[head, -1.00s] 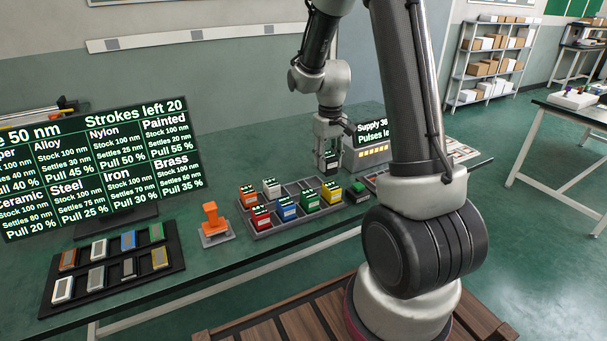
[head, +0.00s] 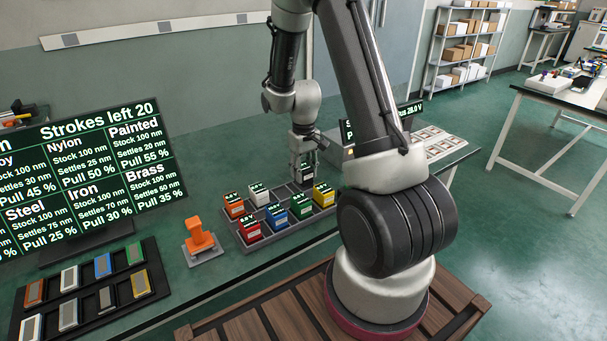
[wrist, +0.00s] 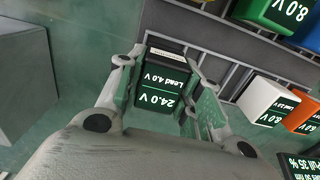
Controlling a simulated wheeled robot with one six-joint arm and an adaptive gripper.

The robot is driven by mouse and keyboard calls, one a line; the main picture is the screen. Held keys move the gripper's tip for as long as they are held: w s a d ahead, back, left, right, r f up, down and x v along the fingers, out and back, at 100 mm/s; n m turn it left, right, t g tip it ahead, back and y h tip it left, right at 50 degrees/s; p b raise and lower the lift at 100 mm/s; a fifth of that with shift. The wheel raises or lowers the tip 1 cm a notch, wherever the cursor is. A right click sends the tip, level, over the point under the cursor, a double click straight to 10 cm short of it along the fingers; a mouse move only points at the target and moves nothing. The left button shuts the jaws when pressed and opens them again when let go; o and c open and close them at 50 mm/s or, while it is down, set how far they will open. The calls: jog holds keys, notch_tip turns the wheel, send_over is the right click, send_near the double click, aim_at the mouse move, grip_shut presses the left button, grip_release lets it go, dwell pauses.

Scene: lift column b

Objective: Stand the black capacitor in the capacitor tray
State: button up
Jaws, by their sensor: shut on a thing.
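The black capacitor (head: 307,174) is held upright in my gripper (head: 304,158), at the back row of the grey capacitor tray (head: 290,234). In the wrist view the black capacitor (wrist: 162,85) sits between both fingers, its label reading 24.0 V and Lead 4.0 V. Bare compartments of the tray (wrist: 185,20) show beside and beyond it there. I cannot tell whether its base is inside a compartment or above it.
The tray also holds orange (head: 233,206), white (head: 259,195), red (head: 249,229), blue (head: 276,216), green (head: 301,206) and yellow (head: 324,195) capacitors. An orange stamp-like device (head: 199,237) stands left of it. A power supply behind is partly hidden by my arm.

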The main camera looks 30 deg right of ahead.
aim_at(304, 167)
jog(key=shift+f, duration=0.65)
jog(key=shift+f, duration=0.15)
jog(key=o, duration=1.1)
notch_tip(304, 167, up, 12)
jog(key=shift+f, duration=0.2)
jog(key=s+a+r+t, duration=0.2)
jog(key=s+r, duration=0.5)
jog(key=r, duration=0.2)
jog(key=s+a+r+t, duration=0.1)
jog(key=s+a+r, duration=0.1)
jog(key=s+r, duration=0.6)
jog(key=shift+t, duration=0.6)
jog(key=s, duration=0.3)
jog(key=s+r, duration=0.1)
jog(key=s, duration=0.2)
jog(key=s+a+r, duration=0.1)
jog(key=s, duration=0.1)
jog(key=shift+s, duration=0.4)
